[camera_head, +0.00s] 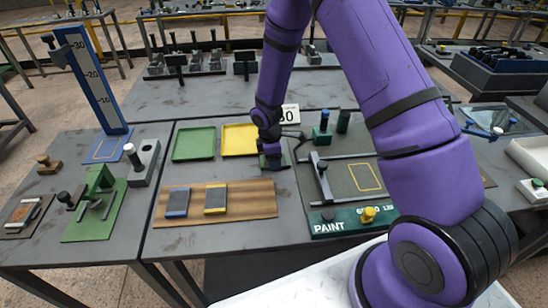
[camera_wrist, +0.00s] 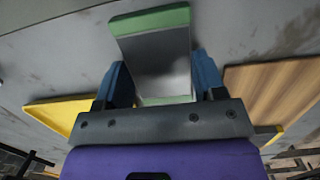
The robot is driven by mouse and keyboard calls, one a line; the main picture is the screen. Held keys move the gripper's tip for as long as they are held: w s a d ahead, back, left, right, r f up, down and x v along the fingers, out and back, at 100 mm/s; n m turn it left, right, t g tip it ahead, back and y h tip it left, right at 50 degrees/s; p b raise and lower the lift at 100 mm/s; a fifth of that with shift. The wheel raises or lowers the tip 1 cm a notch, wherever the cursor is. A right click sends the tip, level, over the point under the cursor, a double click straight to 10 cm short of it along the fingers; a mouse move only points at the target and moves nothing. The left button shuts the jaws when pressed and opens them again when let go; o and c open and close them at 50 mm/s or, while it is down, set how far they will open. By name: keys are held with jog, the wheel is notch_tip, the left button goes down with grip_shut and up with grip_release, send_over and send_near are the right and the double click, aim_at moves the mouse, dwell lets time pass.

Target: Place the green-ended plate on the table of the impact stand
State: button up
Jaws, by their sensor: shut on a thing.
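The green-ended plate (camera_wrist: 155,55) has a grey middle and green ends. In the wrist view it sits between the two blue fingers of my gripper (camera_wrist: 163,85), which is shut on it. In the head view my gripper (camera_head: 272,152) is low at the centre, just right of the yellow tray, and mostly hides the plate. I cannot tell whether the plate touches the tabletop. What looks like the impact stand (camera_head: 88,80) is a tall blue numbered post at the left. Its flat blue table (camera_head: 122,141) has a yellow outline and looks empty.
A wooden board (camera_head: 245,197) holds a blue-ended plate (camera_head: 177,202) and a yellow-ended plate (camera_head: 215,198). A green tray (camera_head: 194,143) and a yellow tray (camera_head: 238,139) lie empty behind it. A green clamp fixture (camera_head: 97,205) stands before the stand. The paint station (camera_head: 345,182) is at right.

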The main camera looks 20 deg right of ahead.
jog(key=o, duration=1.4)
jog(key=s+d+r+m+t, duration=0.1)
jog(key=s+r+m, duration=0.2)
jog(key=r, duration=2.1)
jog(key=s+d+r+m+t, duration=0.2)
jog(key=s+r+m, duration=0.2)
jog(key=s+r, duration=0.55)
jog(key=s+r+m+t, duration=0.1)
jog(key=s+r+m, duration=0.1)
jog(key=s, duration=0.3)
jog(key=s+d+r+m+y, duration=0.1)
jog(key=s+r+m, duration=0.2)
jog(key=s+r, duration=0.2)
jog(key=s+d+r+m+t, duration=0.1)
jog(key=s+r+m, duration=0.1)
jog(key=s, duration=0.5)
jog(key=shift+s+d+r+m+t, duration=0.15)
jog(key=shift+r+m+t, duration=0.15)
jog(key=shift+r, duration=0.4)
jog(key=shift+o, duration=0.5)
jog(key=shift+s, duration=0.65)
